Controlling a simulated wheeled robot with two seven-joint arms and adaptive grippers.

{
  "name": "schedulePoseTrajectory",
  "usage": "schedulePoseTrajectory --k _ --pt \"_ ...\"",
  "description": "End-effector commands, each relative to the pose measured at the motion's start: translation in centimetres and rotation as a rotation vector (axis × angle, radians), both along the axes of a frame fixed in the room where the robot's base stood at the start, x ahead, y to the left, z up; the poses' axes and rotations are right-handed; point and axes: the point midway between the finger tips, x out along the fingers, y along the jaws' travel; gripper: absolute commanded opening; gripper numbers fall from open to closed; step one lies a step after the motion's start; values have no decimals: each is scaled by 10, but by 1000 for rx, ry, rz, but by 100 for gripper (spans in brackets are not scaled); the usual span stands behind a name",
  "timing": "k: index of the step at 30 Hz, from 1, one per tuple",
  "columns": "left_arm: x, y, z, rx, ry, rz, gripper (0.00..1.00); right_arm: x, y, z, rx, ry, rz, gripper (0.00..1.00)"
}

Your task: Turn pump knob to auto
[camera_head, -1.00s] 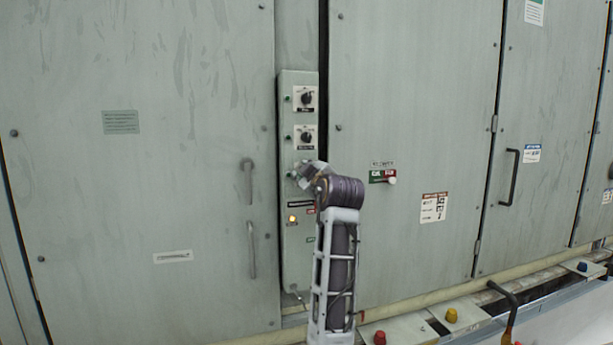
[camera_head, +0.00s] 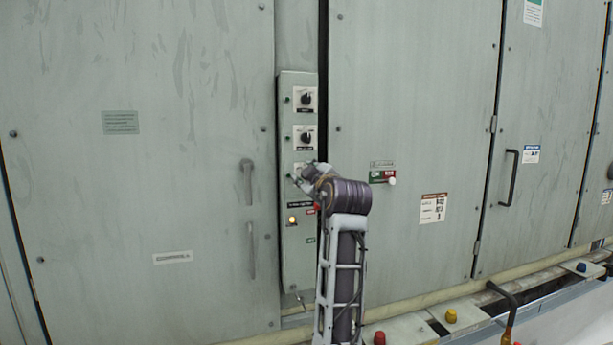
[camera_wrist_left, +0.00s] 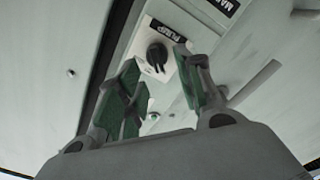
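The pump knob (camera_wrist_left: 157,55) is a black knob on a white plate labelled PUMP in the left wrist view. My left gripper (camera_wrist_left: 160,62) has green finger pads. Its fingers are apart on either side of the knob, with the knob showing in the gap. I cannot tell whether a pad touches it. In the head view my left gripper (camera_head: 297,178) is at the third plate on the narrow control panel (camera_head: 298,260) and hides much of that plate. My right gripper is in neither view.
Two more black knobs (camera_head: 307,99) (camera_head: 306,138) sit higher on the panel. A lit amber lamp (camera_head: 292,220) is below. Cabinet door handles (camera_head: 251,182) stick out to the left. A red-green switch plate (camera_head: 383,176) is at right.

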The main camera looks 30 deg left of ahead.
Motion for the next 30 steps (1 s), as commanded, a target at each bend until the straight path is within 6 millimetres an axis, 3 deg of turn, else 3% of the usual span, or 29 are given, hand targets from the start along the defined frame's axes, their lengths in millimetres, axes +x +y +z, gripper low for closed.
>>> schedulePoseTrajectory --k 12,30 --pt "-28 -33 0 0 0 0 36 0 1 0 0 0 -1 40" --pt "-30 -35 0 0 0 0 36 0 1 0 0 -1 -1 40"
